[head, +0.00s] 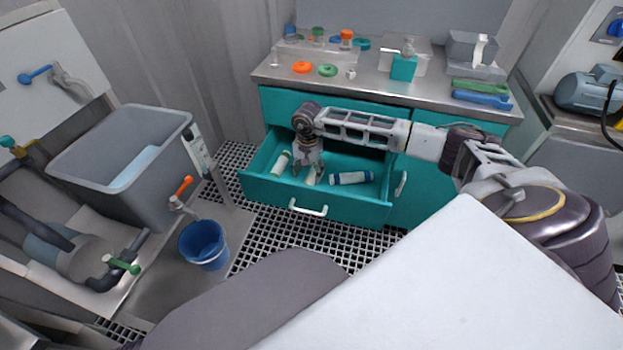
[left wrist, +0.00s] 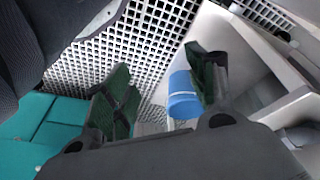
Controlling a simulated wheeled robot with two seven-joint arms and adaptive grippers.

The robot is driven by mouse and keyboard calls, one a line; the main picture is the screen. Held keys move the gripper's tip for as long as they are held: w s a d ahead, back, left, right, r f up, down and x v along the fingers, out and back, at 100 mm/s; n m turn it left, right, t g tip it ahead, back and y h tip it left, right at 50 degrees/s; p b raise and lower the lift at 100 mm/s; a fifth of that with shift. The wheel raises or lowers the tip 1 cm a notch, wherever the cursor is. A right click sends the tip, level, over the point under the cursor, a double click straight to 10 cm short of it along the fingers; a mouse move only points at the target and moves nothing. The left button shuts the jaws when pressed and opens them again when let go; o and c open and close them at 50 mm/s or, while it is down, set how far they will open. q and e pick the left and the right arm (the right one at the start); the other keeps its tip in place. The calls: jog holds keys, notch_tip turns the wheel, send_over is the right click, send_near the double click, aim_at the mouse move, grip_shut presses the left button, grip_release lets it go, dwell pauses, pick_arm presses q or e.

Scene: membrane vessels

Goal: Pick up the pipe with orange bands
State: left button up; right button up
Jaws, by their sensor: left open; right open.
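The open teal drawer (head: 262,190) holds several pale pipes. One pipe (head: 281,163) lies at its left end, with a darker band I cannot clearly colour. Another pipe (head: 351,178), with blue bands at its ends, lies to the right. A third pale pipe (head: 312,179) lies mostly hidden under my right gripper. I cannot make out orange bands on any of them. My right gripper (head: 308,173) points down into the drawer, open, its fingers around or just above the third pipe; contact cannot be told. My left gripper (left wrist: 162,88) is open and empty in the left wrist view, above the grated floor.
A steel counter (head: 390,82) above the drawer carries orange and green rings, a teal box (head: 404,68) and trays. A grey sink (head: 120,170) and a blue bucket (head: 204,245) stand at left; the bucket also shows in the left wrist view (left wrist: 182,95).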

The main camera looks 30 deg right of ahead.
aim_at(308, 182)
pick_arm(q)
jog(key=shift+w, duration=0.1)
pick_arm(e)
jog(key=shift+f, duration=0.5)
jog(key=f, duration=0.1)
jog(key=f+b, duration=0.1)
jog(key=f, duration=0.1)
jog(key=shift+s+a+f+b, duration=0.1)
jog(key=shift+a+f+b, duration=0.15)
jog(key=shift+b, duration=0.05)
jog(key=shift+f, duration=0.35)
pick_arm(q)
notch_tip(308, 182, up, 2)
jog(key=shift+d+r, duration=0.15)
jog(key=shift+r, duration=0.1)
jog(key=shift+s+f, duration=0.1)
jog(key=shift+s, duration=0.1)
jog(key=shift+f, duration=0.1)
pick_arm(e)
jog(key=c, duration=0.4)
pick_arm(q)
jog(key=shift+w+t, duration=0.3)
jog(key=shift+w, duration=0.1)
pick_arm(e)
jog(key=c, duration=0.7)
